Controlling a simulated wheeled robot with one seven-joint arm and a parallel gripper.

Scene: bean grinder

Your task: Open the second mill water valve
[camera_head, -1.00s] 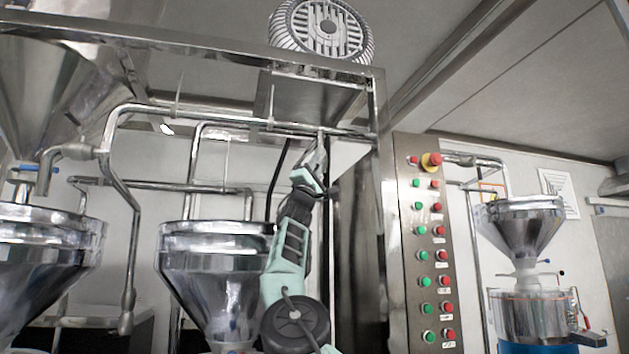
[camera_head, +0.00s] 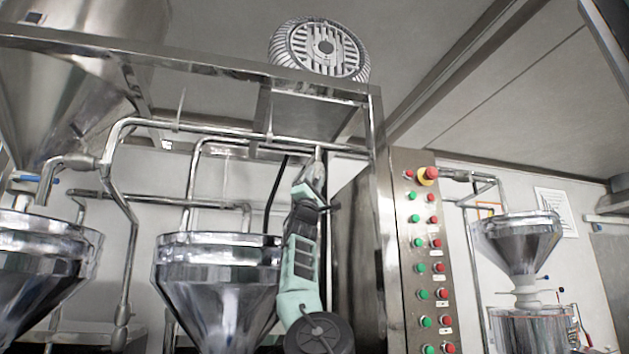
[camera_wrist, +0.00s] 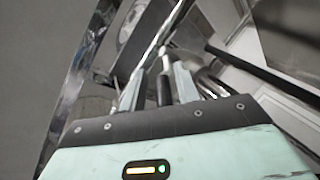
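My gripper (camera_head: 316,172) is raised under the right end of the upper steel pipe (camera_head: 230,133), close to a short vertical piece hanging from it. In the wrist view my gripper (camera_wrist: 160,88) has its two fingers apart. A slim dark, handle-like piece (camera_wrist: 165,90) stands between them, nearer the right finger, with a gap on the left. I cannot tell whether it touches a finger, or whether it is the second mill's water valve. The second mill's steel hopper (camera_head: 215,275) is left of my arm.
A steel frame post and button panel (camera_head: 425,260) stand just right of my arm. A round-grilled motor (camera_head: 320,48) sits on the frame above. Another hopper (camera_head: 40,255) is at the left, with a blue-handled valve (camera_head: 22,179) over it. A smaller mill (camera_head: 520,240) is at the right.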

